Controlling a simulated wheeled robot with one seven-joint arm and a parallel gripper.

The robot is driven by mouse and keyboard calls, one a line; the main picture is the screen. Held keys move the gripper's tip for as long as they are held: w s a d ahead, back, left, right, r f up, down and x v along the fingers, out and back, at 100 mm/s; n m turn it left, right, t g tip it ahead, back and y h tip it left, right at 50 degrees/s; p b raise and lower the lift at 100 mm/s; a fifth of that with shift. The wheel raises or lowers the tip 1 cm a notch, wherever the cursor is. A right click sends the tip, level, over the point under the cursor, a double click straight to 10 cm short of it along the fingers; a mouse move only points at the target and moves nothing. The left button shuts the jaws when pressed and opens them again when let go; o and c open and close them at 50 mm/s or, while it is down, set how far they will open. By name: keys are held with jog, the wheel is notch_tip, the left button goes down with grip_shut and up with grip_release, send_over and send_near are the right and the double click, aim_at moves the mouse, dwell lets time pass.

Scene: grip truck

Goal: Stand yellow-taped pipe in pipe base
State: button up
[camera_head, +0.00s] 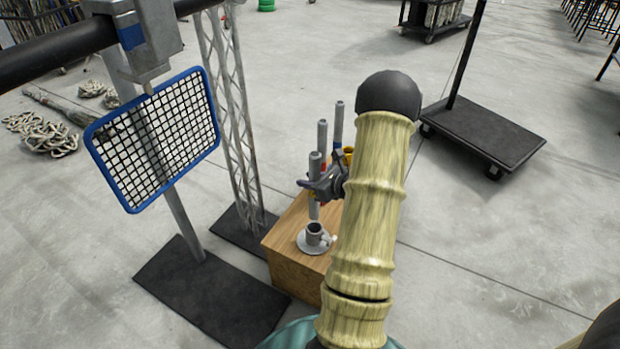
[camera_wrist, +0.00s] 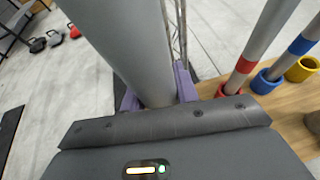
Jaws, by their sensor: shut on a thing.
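My gripper (camera_head: 322,186) is shut on a grey pipe (camera_head: 314,208), which stands upright between its purple fingers. In the wrist view the pipe (camera_wrist: 138,50) fills the space between the fingertips (camera_wrist: 160,95). No yellow tape shows on the visible part of it. The pipe base (camera_head: 314,236), a grey cup on a round pale flange with a side knob, sits on the wooden box (camera_head: 300,275). The pipe's lower end is at or just above the cup's mouth; I cannot tell whether it is inside.
Red-taped (camera_wrist: 245,66) and blue-taped (camera_wrist: 300,45) pipes stand in red and blue holders beside my gripper. The yellow holder (camera_wrist: 302,69) looks empty. A truss tower (camera_head: 232,120) and a blue-framed grid (camera_head: 155,140) stand left. A black cart (camera_head: 485,130) is at right.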

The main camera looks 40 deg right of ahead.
aim_at(310, 196)
notch_tip(310, 196, down, 3)
jog(key=shift+r+b, duration=0.15)
jog(key=shift+b, duration=0.6)
jog(key=shift+f, duration=0.3)
jog(key=shift+f+b, duration=1.7)
dwell(0.5)
jog(key=shift+f+b, duration=1.85)
jog(key=shift+f, duration=0.8)
jog(key=o, duration=1.2)
